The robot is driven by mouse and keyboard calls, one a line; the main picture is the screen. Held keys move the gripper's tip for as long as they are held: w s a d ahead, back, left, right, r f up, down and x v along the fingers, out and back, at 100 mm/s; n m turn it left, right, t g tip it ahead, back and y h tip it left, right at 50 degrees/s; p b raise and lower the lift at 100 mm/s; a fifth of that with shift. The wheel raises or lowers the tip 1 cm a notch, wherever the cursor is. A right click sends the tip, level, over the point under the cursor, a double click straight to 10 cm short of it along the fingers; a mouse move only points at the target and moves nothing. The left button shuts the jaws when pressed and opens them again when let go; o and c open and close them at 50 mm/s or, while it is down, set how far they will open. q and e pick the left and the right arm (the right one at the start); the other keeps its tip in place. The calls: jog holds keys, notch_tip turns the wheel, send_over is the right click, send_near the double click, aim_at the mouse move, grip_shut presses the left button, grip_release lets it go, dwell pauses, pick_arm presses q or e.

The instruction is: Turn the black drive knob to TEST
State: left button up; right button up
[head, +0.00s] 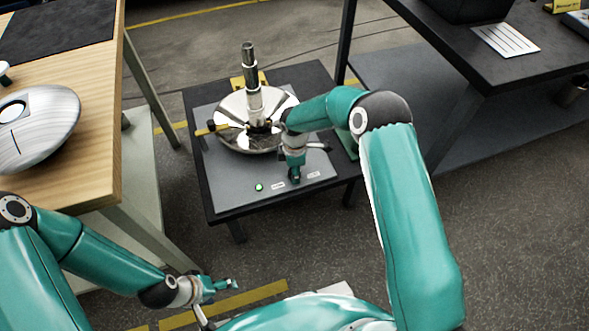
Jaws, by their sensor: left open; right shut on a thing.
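A low dark table (221,207) stands in the middle of the head view with a grey panel (228,185) on top. My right gripper (295,176) points down at the front right of the panel and is shut on the black drive knob, which it mostly hides. Two small white labels lie on the panel, one left (278,185) and one right (313,175) of the gripper; their text is too small to read. I cannot tell which way the knob points. My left gripper (232,286) is open and empty, low in front of the table.
A shiny tiered fountain bowl (228,106) with a metal column (250,62) stands behind my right gripper. A green light (259,187) is on the panel. A wooden bench (95,130) is at left, a dark workbench (470,55) at right.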

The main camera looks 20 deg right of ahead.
jog(key=shift+w+r+n, duration=0.1)
jog(key=shift+w+n, duration=0.05)
jog(key=shift+n, duration=0.85)
jog(key=o, duration=1.1)
jog(key=shift+o, duration=0.2)
notch_tip(320, 180, up, 12)
